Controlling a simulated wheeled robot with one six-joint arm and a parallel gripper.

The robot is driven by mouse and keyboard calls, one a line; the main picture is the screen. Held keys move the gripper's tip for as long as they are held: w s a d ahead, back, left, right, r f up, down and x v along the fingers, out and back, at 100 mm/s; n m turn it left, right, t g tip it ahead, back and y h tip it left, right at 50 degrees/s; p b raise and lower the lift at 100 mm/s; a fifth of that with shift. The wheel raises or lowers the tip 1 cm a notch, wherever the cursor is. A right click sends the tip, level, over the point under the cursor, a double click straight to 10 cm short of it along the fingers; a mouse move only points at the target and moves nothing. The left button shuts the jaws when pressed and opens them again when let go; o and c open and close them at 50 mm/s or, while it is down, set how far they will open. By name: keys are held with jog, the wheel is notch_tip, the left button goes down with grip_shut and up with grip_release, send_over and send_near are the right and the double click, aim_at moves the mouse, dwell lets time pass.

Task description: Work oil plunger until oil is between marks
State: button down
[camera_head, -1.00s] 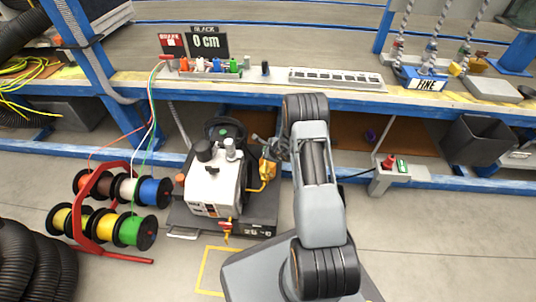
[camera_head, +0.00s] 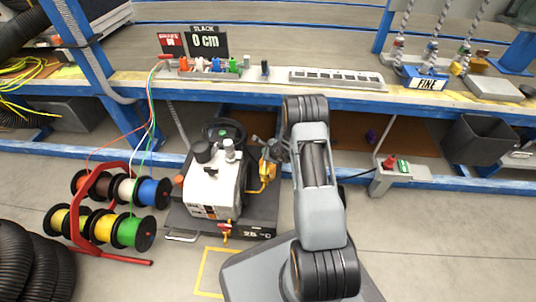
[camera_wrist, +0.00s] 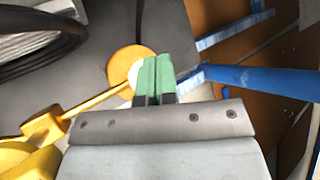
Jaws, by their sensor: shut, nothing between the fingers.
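A white pump-like machine (camera_head: 215,190) with dark knobs on top stands on a dark base (camera_head: 265,222) below the bench. A yellow part (camera_head: 268,174) is on its right side. My gripper (camera_head: 268,150) is just above that part. In the wrist view, my gripper's green fingertips (camera_wrist: 153,76) are shut together and empty. They overlap an orange disc (camera_wrist: 126,60) with a pale centre, and a yellow bar (camera_wrist: 82,108) runs from it to the lower left. I cannot tell whether they touch it. I cannot identify the oil plunger for certain, and no oil level or marks are readable.
Cable reels on a red stand (camera_head: 95,190) are at the left, beside black hoses (camera_head: 35,240). A blue-edged bench (camera_head: 330,98) runs above the machine. A grey box with red and green buttons (camera_head: 395,172) is at the right. Floor at lower right is clear.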

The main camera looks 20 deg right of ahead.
jog(key=shift+s+a+f, duration=0.1)
jog(key=shift+s+f, duration=0.05)
jog(key=shift+f, duration=0.05)
dwell(0.4)
jog(key=shift+r+p, duration=0.6)
jog(key=shift+r, duration=0.65)
jog(key=shift+r, duration=0.1)
jog(key=shift+r, duration=0.4)
jog(key=shift+r+p, duration=1.25)
jog(key=shift+r, duration=0.8)
